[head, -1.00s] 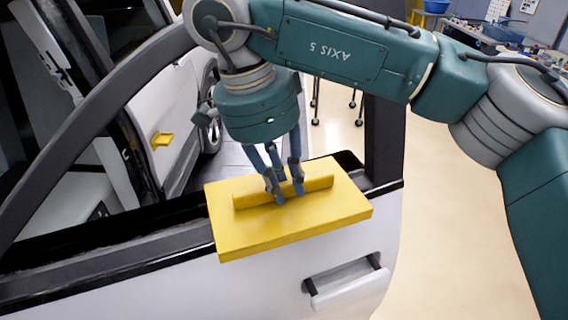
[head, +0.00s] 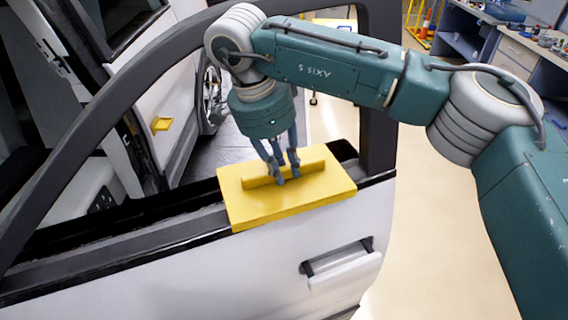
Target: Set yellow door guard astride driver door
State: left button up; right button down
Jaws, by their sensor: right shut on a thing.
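The yellow door guard (head: 300,196) is a flat block with a raised rib along its top. It lies across the top sill of the white driver door (head: 200,275), at the door's window opening near the rear frame post. My right gripper (head: 282,180) comes down from above and is shut on the guard's rib. The guard's underside is hidden, so I cannot tell whether it rests fully on the sill. My left gripper is not in view.
The dark window frame (head: 125,85) arches over the sill at left, and its post (head: 378,130) stands just right of the guard. The door handle (head: 345,268) is below. Open floor (head: 450,220) lies to the right.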

jog(key=shift+f+b, duration=0.3)
jog(key=shift+f, duration=0.2)
jog(key=c, duration=1.6)
grip_release()
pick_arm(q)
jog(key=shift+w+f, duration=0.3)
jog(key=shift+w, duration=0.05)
pick_arm(e)
jog(key=shift+o, duration=0.2)
jog(key=shift+r, duration=0.1)
